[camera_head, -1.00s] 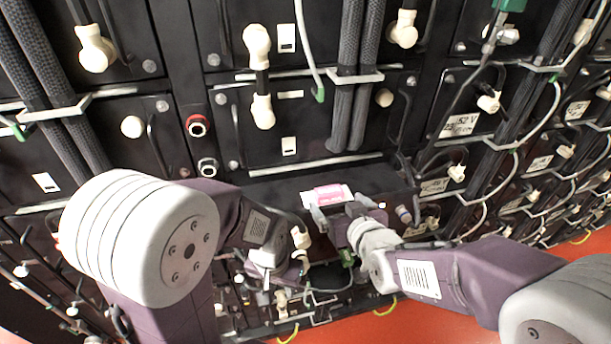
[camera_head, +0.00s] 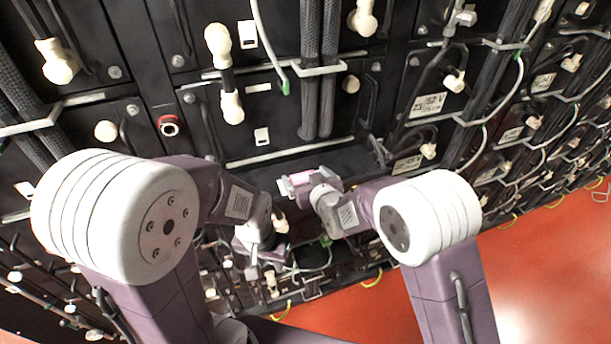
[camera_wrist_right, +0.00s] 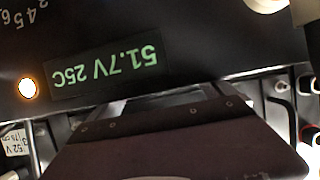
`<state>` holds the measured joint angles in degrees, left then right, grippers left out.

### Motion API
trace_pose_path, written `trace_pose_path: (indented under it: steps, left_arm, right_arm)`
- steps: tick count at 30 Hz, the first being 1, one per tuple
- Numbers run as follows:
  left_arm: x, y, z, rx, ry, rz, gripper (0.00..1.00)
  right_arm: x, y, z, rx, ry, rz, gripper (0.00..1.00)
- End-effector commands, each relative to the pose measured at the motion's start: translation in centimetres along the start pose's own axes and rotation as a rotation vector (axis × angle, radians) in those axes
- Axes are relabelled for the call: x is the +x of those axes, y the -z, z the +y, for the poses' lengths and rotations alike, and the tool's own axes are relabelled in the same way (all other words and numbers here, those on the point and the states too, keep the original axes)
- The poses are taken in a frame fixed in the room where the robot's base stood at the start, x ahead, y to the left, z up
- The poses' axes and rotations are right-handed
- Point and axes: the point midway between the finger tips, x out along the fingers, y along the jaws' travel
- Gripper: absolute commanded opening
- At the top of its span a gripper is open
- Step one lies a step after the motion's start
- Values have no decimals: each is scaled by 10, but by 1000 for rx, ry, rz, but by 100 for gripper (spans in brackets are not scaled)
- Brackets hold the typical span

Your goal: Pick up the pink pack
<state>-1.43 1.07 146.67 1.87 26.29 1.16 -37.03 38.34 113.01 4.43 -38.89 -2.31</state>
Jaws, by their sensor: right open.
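In the right wrist view a dark gripper body fills the lower middle, and no pink shows. My left gripper (camera_head: 262,262) points down, lower and to the left of the pack. Its jaws are too small and dark to read.
A dark unit with a green display (camera_wrist_right: 105,73) reading 51.7V 25C, upside down, stands close in the right wrist view. Battery modules with cream connectors (camera_head: 232,106) and thick black cables (camera_head: 320,70) fill the rack. Red floor (camera_head: 540,270) is clear at lower right.

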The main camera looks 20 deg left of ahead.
Motion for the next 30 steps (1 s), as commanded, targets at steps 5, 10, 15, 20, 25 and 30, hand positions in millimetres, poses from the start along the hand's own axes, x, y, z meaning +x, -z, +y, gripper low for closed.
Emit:
trace_pose_path:
  steps: [5,10,15,20,25,30]
  left_arm:
    - [-5,0,0,0,0,0,32]
    - [-4,0,0,0,0,0,32]
    - [-4,0,0,0,0,0,32]
    - [-4,0,0,0,0,0,32]
    - [-5,0,0,0,0,0,32]
    - [-11,1,0,0,0,0,32]
  right_arm:
    - [12,0,0,0,0,0,94]
    - [12,-1,0,0,0,0,91]
    - [12,-1,0,0,0,0,44]
    - [11,0,0,0,0,1,26]
    - [11,1,0,0,0,0,26]
    - [10,11,2,0,-1,2,26]
